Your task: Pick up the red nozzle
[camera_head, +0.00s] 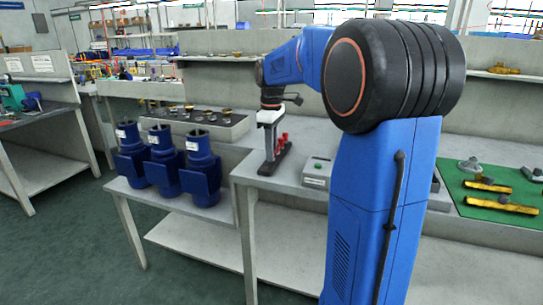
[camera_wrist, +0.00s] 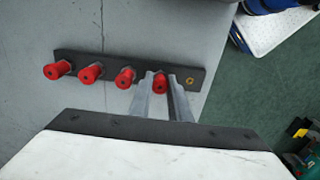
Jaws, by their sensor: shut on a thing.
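Several red nozzles stand in a row on a dark strip (camera_wrist: 112,68) in the wrist view. The rightmost red nozzle (camera_wrist: 160,83) is between the two fingers of my gripper (camera_wrist: 161,97), which is shut on it. This nozzle still lines up with the strip; I cannot tell whether it is lifted at all. The other nozzles, such as the one beside it (camera_wrist: 125,77), stand free to the left. In the head view my gripper (camera_head: 270,155) points down at the strip (camera_head: 278,160), with red nozzles (camera_head: 283,139) just behind it.
Blue pump housings (camera_head: 200,168) stand on a lower bench to the left. A tray of small parts (camera_head: 208,122) lies behind them. A green mat (camera_head: 490,200) with yellow parts lies right.

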